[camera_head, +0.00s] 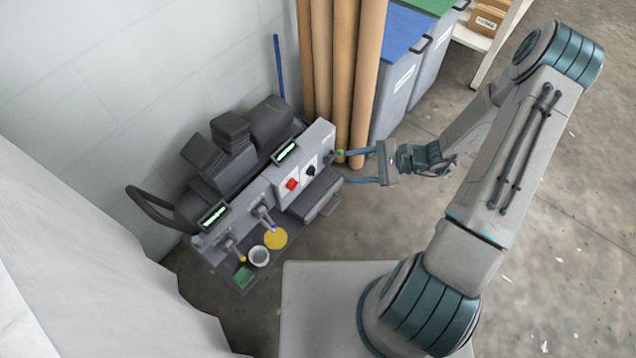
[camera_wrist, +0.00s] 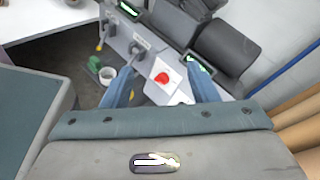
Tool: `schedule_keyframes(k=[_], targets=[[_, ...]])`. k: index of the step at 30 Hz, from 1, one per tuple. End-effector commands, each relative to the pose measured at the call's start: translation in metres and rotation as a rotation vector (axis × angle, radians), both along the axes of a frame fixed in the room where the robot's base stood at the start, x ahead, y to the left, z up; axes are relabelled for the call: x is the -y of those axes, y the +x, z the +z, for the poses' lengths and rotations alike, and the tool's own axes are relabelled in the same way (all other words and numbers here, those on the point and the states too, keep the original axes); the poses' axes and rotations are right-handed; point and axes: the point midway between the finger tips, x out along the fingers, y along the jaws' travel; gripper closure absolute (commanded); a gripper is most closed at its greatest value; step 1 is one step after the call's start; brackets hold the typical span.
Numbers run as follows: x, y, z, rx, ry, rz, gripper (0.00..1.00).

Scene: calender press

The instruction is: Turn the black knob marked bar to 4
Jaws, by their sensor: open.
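The black knob (camera_head: 311,170) sits on a white plate on the front of the grey press, right of a red knob (camera_head: 291,184). The bar marking and the numbers around the knob are too small to read. My gripper (camera_head: 345,167) is open and empty, with its two blue fingers pointing left toward the press's right end. Its tips are right of the black knob and look apart from it. In the wrist view the red knob (camera_wrist: 162,77) shows between the fingers (camera_wrist: 160,66). I cannot make out the black knob there.
The press (camera_head: 255,188) carries lit displays (camera_head: 214,216), levers and a grey tray (camera_head: 318,197) below the knobs. A small green part (camera_head: 340,153) is near my upper finger. Brown rolls (camera_head: 345,70) and a blue-lidded bin (camera_head: 400,50) stand behind. A white cup (camera_head: 259,256) stands in front.

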Motion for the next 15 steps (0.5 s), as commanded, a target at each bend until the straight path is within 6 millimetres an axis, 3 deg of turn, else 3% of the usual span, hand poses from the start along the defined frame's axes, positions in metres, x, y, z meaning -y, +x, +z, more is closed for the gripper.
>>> schedule_keyframes(k=[1, 6, 12, 15], targets=[[0.001, 0.003, -0.036, -0.034, 0.05, -0.061, 0.46], [0.003, 0.017, -0.109, -0.12, 0.194, -0.269, 0.46], [0.007, 0.027, -0.185, -0.211, 0.331, -0.495, 0.46], [0.008, 0.03, -0.21, -0.24, 0.376, -0.576, 0.46]])
